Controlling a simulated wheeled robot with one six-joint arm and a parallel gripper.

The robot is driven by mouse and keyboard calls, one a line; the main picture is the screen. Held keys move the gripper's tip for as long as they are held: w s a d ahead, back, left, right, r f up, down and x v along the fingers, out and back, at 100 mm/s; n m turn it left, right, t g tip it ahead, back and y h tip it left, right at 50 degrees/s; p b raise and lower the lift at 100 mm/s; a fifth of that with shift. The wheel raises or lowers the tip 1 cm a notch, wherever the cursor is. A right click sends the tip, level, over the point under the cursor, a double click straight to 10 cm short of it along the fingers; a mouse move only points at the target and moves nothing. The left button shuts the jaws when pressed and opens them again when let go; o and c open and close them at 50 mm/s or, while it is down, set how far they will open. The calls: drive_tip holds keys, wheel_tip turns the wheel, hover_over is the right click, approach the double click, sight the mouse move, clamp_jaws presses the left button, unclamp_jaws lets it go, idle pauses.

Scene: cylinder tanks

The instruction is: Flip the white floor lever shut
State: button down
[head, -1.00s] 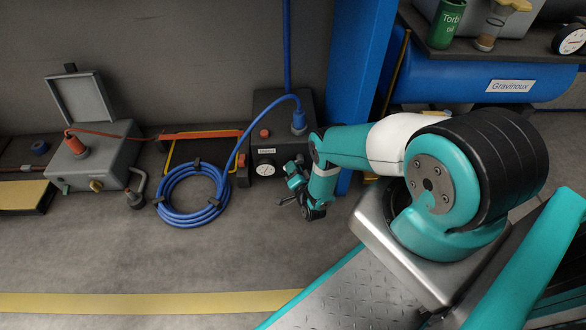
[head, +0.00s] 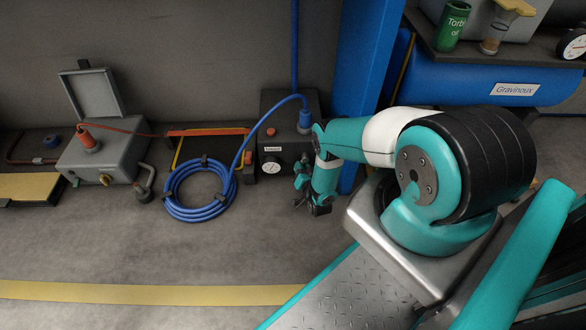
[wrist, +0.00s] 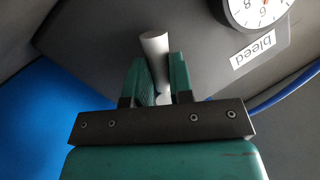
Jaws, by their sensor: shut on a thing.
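The white lever (wrist: 154,44) shows in the wrist view as a pale round bar standing between my fingers. My gripper (wrist: 160,75) is shut on it, with a green finger on each side. The bar's upper end sticks out past the fingertips, and its lower part is hidden by the fingers and palm. In the head view my gripper (head: 303,193) is low, near the floor, just right of and in front of the dark box with the gauge. I cannot make out the lever in the head view.
The dark box (head: 288,105) carries a gauge (head: 272,167) and a "bleed" label (wrist: 254,50). A coiled blue hose (head: 198,212) lies left of my gripper. A blue post (head: 362,80) stands behind my arm. The floor in front is clear up to a yellow line (head: 150,293).

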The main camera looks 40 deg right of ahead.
drive_tip(key=shift+s+f+n, duration=0.15)
drive_tip(key=shift+s+n, duration=0.05)
drive_tip(key=shift+n, duration=0.2)
drive_tip(key=c, duration=1)
unclamp_jaws()
